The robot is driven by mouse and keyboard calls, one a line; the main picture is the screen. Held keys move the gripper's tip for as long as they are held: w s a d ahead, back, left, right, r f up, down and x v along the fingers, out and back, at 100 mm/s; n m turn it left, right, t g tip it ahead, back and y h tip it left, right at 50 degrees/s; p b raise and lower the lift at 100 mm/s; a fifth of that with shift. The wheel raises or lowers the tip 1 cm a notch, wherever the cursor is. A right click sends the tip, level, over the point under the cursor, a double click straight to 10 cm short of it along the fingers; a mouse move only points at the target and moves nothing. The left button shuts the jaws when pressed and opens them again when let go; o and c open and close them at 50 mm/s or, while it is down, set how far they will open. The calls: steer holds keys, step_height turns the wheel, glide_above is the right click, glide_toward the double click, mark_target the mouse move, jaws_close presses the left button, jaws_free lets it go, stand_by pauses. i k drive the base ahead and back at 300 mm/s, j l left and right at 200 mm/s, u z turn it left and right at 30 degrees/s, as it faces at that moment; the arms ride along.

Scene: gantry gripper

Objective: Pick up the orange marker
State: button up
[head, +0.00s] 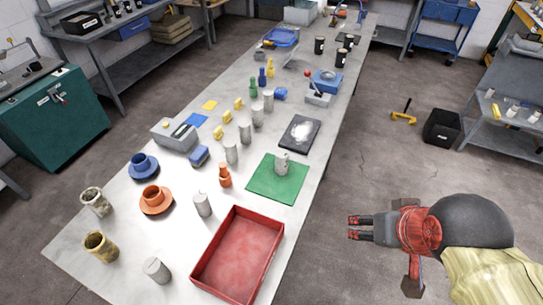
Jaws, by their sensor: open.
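A small orange upright piece (224,176), narrow at the top like a peg or bottle, stands on the long white table (215,275); it looks like the orange marker. It is left of the green mat (262,190) and above a grey cylinder (202,205). My gripper (352,228) is open and empty, off the table's right side. It points left toward the table, well apart from the orange piece.
A red tray (238,258) lies at the table's near right edge, between my gripper's side and the grey cylinders. An orange flanged ring (156,200) and a blue one (143,166) sit left. A dark plate (299,132) lies behind the mat. Floor around my gripper is clear.

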mark_target(223, 169)
steer(key=i+l, duration=0.1)
steer(key=i, duration=0.35)
steer(key=i+l, duration=0.1)
steer(key=i, duration=0.4)
steer(key=i+u, duration=0.2)
steer(key=u, duration=1.75)
